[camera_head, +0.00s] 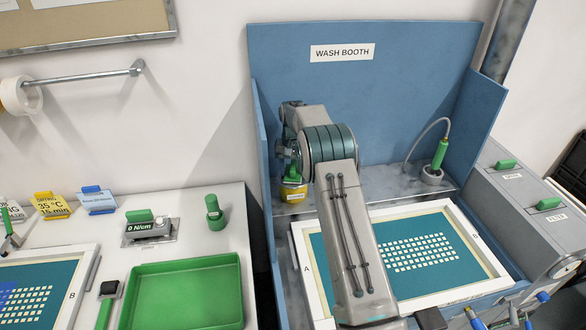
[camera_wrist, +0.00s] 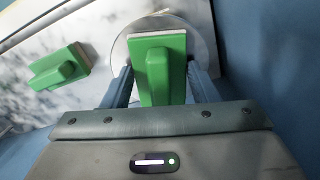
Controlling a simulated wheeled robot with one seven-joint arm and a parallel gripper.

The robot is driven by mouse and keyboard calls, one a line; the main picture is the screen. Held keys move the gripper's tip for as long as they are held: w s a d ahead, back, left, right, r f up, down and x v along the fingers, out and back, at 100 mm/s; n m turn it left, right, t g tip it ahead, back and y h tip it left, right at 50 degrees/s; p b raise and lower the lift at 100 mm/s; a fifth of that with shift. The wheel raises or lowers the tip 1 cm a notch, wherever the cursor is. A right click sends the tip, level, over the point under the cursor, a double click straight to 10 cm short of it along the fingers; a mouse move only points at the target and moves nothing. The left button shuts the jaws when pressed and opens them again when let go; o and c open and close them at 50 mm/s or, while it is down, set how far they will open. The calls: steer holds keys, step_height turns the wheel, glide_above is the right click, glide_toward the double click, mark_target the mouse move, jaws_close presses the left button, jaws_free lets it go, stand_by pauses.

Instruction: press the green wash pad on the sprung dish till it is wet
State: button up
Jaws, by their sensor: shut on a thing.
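The green wash pad (camera_wrist: 158,68), a green block with a pale face along its far edge, is between my gripper's two fingers (camera_wrist: 160,78) in the wrist view. My gripper is shut on it. The sprung dish (camera_wrist: 199,42) shows as a round metallic rim behind and around the pad. In the head view the pad (camera_head: 292,170) is at the top of a yellow pot (camera_head: 293,191) at the booth's left, below my gripper (camera_head: 288,155). I cannot tell whether the pad touches the dish or is wet.
A second green-handled pad (camera_wrist: 60,67) lies left of the dish on the metal shelf. A printing screen (camera_head: 470,235) lies in the wash booth (camera_head: 390,100), partly behind my arm. The booth's blue side wall is close to my gripper. A green-handled sprayer (camera_head: 440,152) stands at the right.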

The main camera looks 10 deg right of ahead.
steer(key=shift+s+f, duration=0.1)
steer(key=shift+f, duration=0.35)
stand_by(0.7)
steer(key=shift+r+p, duration=0.65)
steer(key=shift+r, duration=3)
